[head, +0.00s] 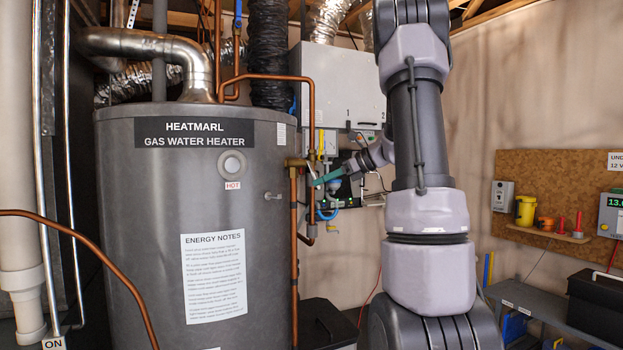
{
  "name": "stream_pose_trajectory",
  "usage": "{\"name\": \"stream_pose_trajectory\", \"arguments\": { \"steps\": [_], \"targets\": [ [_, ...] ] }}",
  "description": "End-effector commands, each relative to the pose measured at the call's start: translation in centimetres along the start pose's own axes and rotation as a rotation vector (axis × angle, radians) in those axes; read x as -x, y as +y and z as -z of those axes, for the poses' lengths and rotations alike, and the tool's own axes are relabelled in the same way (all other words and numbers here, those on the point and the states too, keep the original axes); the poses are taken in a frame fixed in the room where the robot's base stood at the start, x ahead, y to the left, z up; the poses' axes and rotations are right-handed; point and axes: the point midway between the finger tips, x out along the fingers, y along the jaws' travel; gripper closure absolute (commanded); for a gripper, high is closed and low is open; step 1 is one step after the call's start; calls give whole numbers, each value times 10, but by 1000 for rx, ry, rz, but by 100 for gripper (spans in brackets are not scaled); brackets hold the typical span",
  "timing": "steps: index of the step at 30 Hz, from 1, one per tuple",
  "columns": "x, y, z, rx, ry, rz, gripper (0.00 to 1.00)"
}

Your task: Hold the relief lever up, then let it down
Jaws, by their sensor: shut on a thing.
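The grey gas water heater (165,235) stands at the left in the head view. The brass relief valve (296,163) is on the copper pipe at the heater's right side. My gripper (321,180) reaches in from the right with its teal fingers just right of the valve. It is shut on the relief lever, which is small and mostly hidden by the fingers. The lever's exact angle cannot be made out.
Copper pipes (312,110) run down close to the gripper. A white wall unit (340,85) hangs behind. A black box (327,325) stands on the floor below.

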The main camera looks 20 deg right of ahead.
Motion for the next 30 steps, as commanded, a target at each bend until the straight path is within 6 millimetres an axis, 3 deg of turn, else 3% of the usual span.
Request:
{"name": "stream_pose_trajectory", "arguments": {
  "steps": [6, 15, 24, 30],
  "targets": [
    [-10, 0, 3, -2, -152, 0, 100],
    [-11, 0, 3, 0, -169, 0, 100],
    [-23, 0, 4, -2, -350, 0, 100],
    [-23, 0, 3, 1, -359, 1, 100]
  ]
}}
